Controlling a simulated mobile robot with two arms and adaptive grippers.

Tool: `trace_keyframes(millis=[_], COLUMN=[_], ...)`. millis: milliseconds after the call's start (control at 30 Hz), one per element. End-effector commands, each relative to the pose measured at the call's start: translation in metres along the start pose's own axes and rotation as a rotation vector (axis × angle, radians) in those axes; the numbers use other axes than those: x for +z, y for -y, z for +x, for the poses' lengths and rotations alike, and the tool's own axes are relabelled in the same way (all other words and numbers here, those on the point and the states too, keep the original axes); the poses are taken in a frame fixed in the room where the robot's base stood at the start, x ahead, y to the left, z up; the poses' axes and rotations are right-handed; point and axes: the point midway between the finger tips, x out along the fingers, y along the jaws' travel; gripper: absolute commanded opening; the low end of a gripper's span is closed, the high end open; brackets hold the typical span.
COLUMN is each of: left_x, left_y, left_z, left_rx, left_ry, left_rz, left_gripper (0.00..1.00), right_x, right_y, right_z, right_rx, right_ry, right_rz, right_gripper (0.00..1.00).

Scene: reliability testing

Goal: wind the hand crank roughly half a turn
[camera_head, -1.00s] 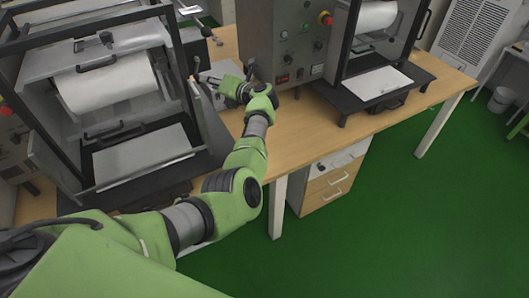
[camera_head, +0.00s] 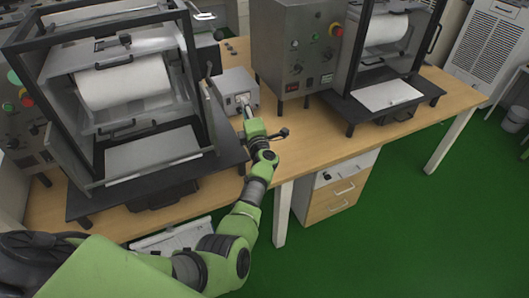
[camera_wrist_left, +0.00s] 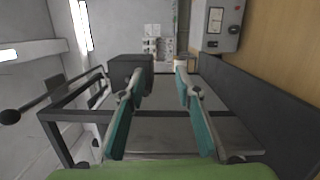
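The left machine (camera_head: 200,150) has a dark frame and a white roll. A small black handle (camera_head: 209,69) stands at its right side and looks like the hand crank; its full shape is too small to tell. My left gripper (camera_head: 248,112) is below and right of that handle, apart from it, in front of a small grey box (camera_head: 237,88). In the left wrist view my left gripper (camera_wrist_left: 160,72) has its two fingers apart, with nothing clearly held between them. A black ball on a rod (camera_wrist_left: 10,117) shows at the left edge there; I cannot tell whether it belongs to the crank. My right gripper is not in view.
The wooden table (camera_head: 300,130) is partly clear right of my left arm. A grey control cabinet (camera_head: 296,50) and a second roll machine (camera_head: 385,60) stand farther right. A drawer unit (camera_head: 335,185) is beneath the table.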

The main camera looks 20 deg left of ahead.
Motion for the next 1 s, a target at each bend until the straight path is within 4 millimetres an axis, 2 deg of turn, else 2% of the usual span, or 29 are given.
trace_keyframes(millis=[300, 600, 800, 1000], left_x=[0.018, 0.029, 0.032, 0.033], left_y=[0.055, 0.1, 0.123, 0.132], left_z=[-0.032, -0.062, -0.079, -0.086], left_rx=[-0.023, -0.051, -0.066, -0.073], left_ry=[0.201, 0.344, 0.413, 0.442], left_rz=[0.261, 0.44, 0.526, 0.559], left_gripper=[0.3, 0.3, 0.3, 0.3], right_x=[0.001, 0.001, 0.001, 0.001], right_y=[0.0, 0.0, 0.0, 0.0], right_z=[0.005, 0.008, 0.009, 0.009], right_rx=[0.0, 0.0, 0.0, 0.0], right_ry=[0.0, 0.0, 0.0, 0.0], right_rz=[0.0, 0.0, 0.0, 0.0], right_gripper=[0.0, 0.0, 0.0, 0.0])
